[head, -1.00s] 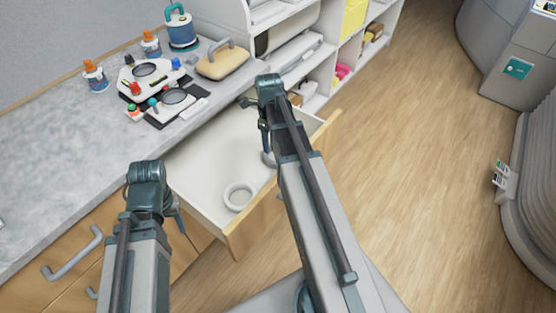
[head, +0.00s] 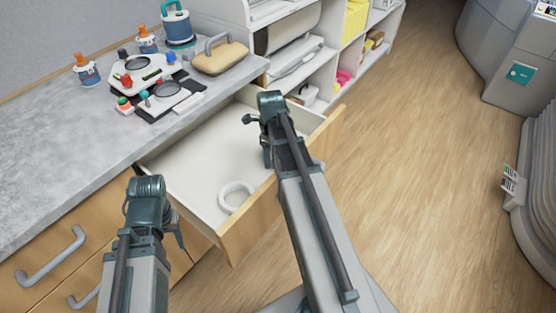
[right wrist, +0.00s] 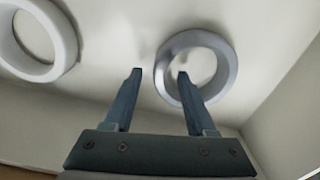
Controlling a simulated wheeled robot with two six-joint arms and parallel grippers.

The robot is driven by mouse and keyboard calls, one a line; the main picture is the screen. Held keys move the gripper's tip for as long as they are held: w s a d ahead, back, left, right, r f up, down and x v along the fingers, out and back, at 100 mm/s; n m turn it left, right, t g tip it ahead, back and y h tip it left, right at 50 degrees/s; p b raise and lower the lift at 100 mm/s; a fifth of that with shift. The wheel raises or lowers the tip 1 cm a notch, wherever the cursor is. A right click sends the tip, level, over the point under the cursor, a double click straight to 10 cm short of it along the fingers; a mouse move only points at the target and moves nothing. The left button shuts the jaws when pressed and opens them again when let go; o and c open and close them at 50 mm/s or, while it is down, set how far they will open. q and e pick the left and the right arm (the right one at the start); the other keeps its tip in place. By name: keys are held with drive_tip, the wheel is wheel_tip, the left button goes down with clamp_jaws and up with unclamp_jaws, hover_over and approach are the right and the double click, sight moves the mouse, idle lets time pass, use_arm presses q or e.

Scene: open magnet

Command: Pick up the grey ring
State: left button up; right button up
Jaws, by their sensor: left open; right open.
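The grey ring (right wrist: 227,72) lies on the floor of the open drawer in the right wrist view. My right gripper (right wrist: 160,74) is open there. Its right fingertip overlaps the ring's hole and its left fingertip shows outside the ring's left side. I cannot tell how far the tips are above the drawer floor. In the head view my right arm hides most or all of the grey ring. My left gripper (head: 176,228) hangs outside the drawer's left side, open and empty.
A white ring (right wrist: 66,45) also lies in the drawer, nearer the drawer front (head: 245,232) in the head view (head: 224,201). The drawer walls stand around the right gripper. The grey counter (head: 50,150) holds bottles, instruments and a tan case (head: 222,60). Shelves stand beyond.

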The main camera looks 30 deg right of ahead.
drive_tip(key=shift+f+b, duration=0.4)
drive_tip(key=shift+f, duration=0.55)
drive_tip(key=shift+r, duration=0.1)
clamp_jaws()
